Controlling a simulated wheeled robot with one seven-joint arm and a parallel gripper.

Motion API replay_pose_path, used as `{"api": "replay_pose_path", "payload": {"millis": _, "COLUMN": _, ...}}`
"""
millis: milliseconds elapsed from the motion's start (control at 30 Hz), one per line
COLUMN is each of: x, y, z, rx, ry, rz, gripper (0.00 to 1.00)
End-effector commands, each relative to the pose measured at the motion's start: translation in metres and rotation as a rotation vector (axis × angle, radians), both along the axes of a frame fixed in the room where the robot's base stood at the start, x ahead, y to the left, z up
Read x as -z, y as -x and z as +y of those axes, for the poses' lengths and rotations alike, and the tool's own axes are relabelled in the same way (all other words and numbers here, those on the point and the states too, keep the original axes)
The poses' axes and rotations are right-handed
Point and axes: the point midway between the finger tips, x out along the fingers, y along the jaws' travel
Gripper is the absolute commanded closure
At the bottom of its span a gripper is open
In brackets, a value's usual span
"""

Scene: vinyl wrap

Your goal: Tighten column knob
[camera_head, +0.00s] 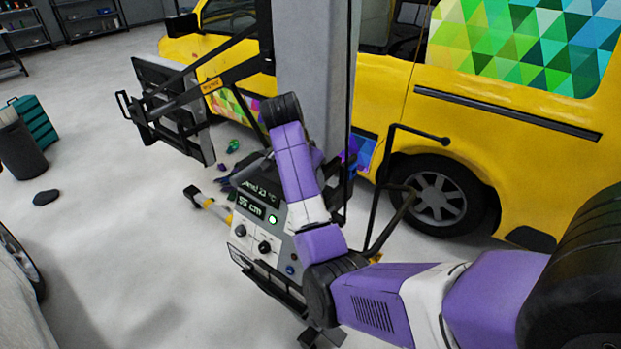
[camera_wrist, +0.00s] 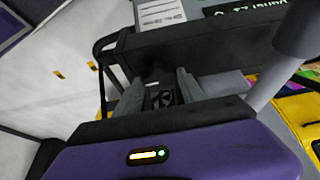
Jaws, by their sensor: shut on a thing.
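In the wrist view the two grey fingers of my gripper (camera_wrist: 160,92) are closed around a small dark knob (camera_wrist: 162,99). The knob sits beside a black bar (camera_wrist: 200,48) and is mostly in shadow, so its shape and exact seating are hard to tell. In the head view the grey column (camera_head: 316,70) stands upright in the middle, on a machine with a control panel (camera_head: 262,220). My purple arm reaches in front of that panel, and my fingers and the knob cannot be made out there.
A yellow van (camera_head: 500,165) with colourful triangle wrap stands close behind the column. A black frame with a board (camera_head: 170,110) juts out left. Thin black bars (camera_head: 385,185) rise right of my arm. A bin (camera_head: 22,150) stands at far left. The left floor is mostly clear.

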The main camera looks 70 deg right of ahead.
Motion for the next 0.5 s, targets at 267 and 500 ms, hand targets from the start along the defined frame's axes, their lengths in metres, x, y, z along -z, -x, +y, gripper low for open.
{"api": "replay_pose_path", "payload": {"millis": 267, "x": -0.0007, "y": -0.0005, "z": -0.0006, "rx": 0.035, "ry": 0.001, "rz": -0.001, "gripper": 0.93}}
{"api": "replay_pose_path", "payload": {"millis": 500, "x": -0.0007, "y": -0.0004, "z": -0.0006, "rx": 0.036, "ry": 0.001, "rz": -0.002, "gripper": 0.94}}
